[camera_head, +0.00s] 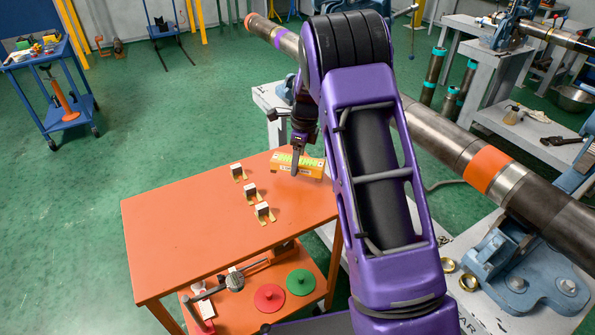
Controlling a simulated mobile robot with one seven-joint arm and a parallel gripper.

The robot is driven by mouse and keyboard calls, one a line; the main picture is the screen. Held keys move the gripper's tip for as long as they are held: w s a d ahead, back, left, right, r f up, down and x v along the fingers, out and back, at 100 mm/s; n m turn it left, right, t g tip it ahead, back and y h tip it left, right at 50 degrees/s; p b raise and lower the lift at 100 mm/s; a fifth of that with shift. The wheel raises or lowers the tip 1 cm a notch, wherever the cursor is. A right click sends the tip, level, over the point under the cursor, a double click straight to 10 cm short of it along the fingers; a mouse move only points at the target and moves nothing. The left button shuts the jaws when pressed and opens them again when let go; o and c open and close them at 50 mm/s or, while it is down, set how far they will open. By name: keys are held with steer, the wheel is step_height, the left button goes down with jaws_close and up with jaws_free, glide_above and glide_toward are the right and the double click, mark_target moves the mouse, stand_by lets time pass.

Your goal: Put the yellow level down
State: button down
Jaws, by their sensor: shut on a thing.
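The yellow level (310,168) is a short yellow-orange block with a green strip along its top. It is at the far right corner of the orange table (180,222). My gripper (294,168) is over that corner, its finger pointing down against the level, and it is shut on the level. I cannot tell whether the level's underside touches the tabletop. My purple arm hides the area to the right of the level.
Several small blocks on yellow bases (250,192) stand in a row mid-table. The table's front left is clear. A long pipe (440,130) in blue vises (530,270) runs on the right. Red (269,297) and green (300,282) discs lie on the lower shelf.

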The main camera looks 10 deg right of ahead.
mark_target(303, 161)
steer(key=shift+f, duration=1.55)
steer(key=shift+f, duration=0.2)
steer(key=shift+c, duration=0.9)
jaws_free()
steer(key=r, duration=0.4)
steer(key=d+r, duration=0.1)
steer(key=r, duration=0.3)
steer(key=r+p, duration=0.1)
steer(key=r, duration=0.3)
steer(key=shift+s+d+r, duration=0.15)
steer(key=shift+s, duration=0.2)
